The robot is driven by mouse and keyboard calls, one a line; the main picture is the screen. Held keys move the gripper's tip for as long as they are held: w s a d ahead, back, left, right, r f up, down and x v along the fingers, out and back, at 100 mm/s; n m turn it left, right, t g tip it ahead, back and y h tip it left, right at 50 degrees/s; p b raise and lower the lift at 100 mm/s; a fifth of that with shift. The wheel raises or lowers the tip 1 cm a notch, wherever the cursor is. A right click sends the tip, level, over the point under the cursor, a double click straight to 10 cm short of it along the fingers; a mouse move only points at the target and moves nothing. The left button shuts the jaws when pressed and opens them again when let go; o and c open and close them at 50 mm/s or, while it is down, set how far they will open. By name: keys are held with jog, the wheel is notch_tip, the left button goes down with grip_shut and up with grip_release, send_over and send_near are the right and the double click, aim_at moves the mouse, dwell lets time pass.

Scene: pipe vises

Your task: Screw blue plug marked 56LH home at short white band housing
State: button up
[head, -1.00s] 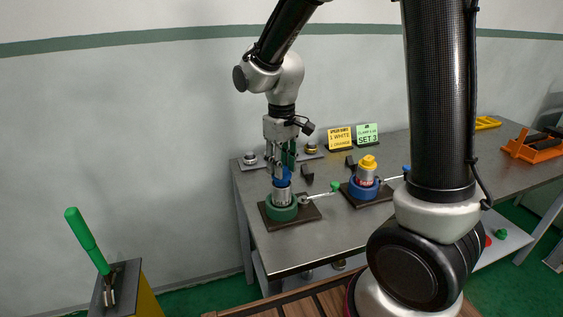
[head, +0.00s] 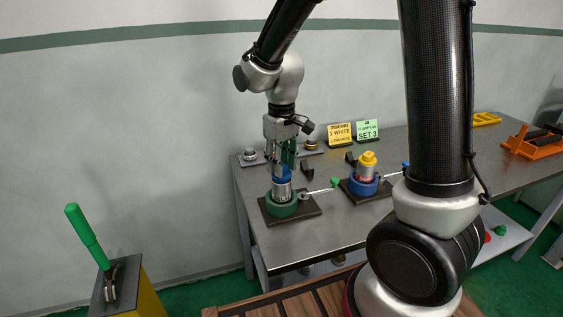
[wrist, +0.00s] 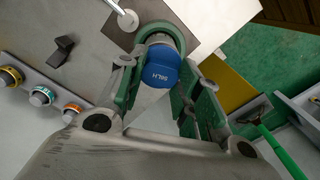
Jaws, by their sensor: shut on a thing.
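The blue plug (head: 282,176) sits at the top of a silver housing (head: 282,191), which stands upright in a green round vise (head: 281,208) on a dark base plate. In the wrist view the blue plug (wrist: 160,77) shows the mark 56LH. My gripper (head: 282,170) points down from above and is shut on the blue plug, with one green-padded finger on either side in the wrist view (wrist: 155,92). The plug's thread and how deep it sits are hidden. I cannot make out the housing's band.
A blue vise (head: 363,186) to the right holds a housing with a yellow plug (head: 368,159). A green-tipped lever (head: 335,183) lies between the vises. Yellow and green signs (head: 367,130) stand behind. A green-handled lever (head: 86,238) rises from a box at lower left.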

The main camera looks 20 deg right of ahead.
jog(key=shift+f, duration=0.45)
jog(key=o, duration=1.1)
notch_tip(320, 180, up, 12)
jog(key=s+d+r+m+t, duration=0.1)
jog(key=s+d, duration=0.4)
jog(key=s, duration=0.1)
jog(key=s+d+r+m+t, duration=0.2)
jog(key=s+d, duration=0.3)
jog(key=s, duration=0.1)
jog(key=s+d+r+m+t, duration=0.1)
jog(key=s+d+m, duration=0.1)
jog(key=s+d, duration=0.3)
jog(key=shift+s+r, duration=0.15)
jog(key=shift+s, duration=0.85)
jog(key=shift+c, duration=0.3)
